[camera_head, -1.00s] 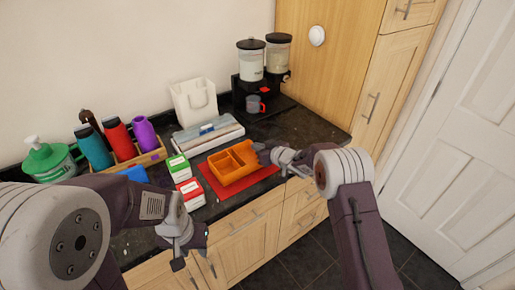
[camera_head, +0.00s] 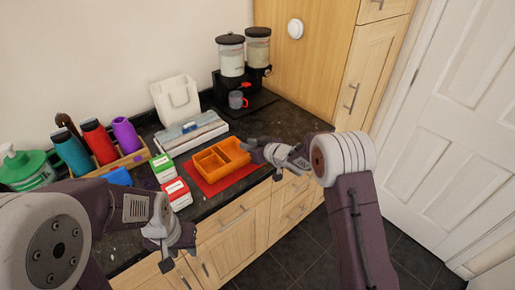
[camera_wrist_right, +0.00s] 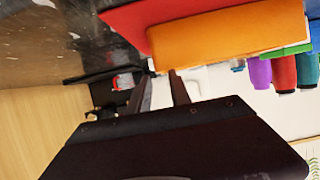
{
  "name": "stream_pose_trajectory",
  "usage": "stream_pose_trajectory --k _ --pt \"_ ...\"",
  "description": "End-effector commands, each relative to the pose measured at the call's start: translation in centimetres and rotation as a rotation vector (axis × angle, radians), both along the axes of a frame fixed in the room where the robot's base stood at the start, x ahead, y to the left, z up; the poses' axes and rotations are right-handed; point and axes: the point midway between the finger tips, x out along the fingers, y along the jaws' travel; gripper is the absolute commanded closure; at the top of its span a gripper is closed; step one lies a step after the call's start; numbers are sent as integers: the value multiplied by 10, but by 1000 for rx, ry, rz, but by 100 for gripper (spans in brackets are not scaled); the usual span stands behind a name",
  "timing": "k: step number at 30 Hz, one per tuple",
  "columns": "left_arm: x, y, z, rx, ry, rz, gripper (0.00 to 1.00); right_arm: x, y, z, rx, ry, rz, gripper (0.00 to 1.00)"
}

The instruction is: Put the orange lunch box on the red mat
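The orange lunch box (camera_head: 206,162), an open tray with compartments, sits on the red mat (camera_head: 222,186), which shows along its front and right edges. The box also shows in the right wrist view (camera_wrist_right: 225,35), with the mat (camera_wrist_right: 128,22) beside it. My right gripper (camera_head: 251,146) is at the box's right end, fingers pointing at it. In the right wrist view its two fingers (camera_wrist_right: 161,74) are apart, with a gap between them, tips close to the box's edge; whether they touch it I cannot tell. My left gripper (camera_head: 178,255) is open and empty in front of the counter.
Green (camera_head: 163,168) and red (camera_head: 177,194) cartons stand left of the mat. A dispenser (camera_head: 231,58) and mug (camera_head: 237,100) stand at the back. Dark counter is free right of the mat.

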Motion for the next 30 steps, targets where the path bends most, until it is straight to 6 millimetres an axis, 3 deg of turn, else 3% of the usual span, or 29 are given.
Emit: stream_pose_trajectory --k 10,23,26,29,30 --pt "0 0 -3 0 0 0 64 -49 -36 25 0 -2 -1 76" --pt "0 0 -3 0 0 0 64 -57 -44 28 -9 6 -14 76" --pt "0 0 -3 0 0 0 64 -68 -78 18 -92 88 -153 76" --pt "0 0 -3 0 0 0 64 -123 -137 -9 -225 314 -380 76" --pt "0 0 -3 0 0 0 64 -158 -155 -22 -268 435 -453 76"
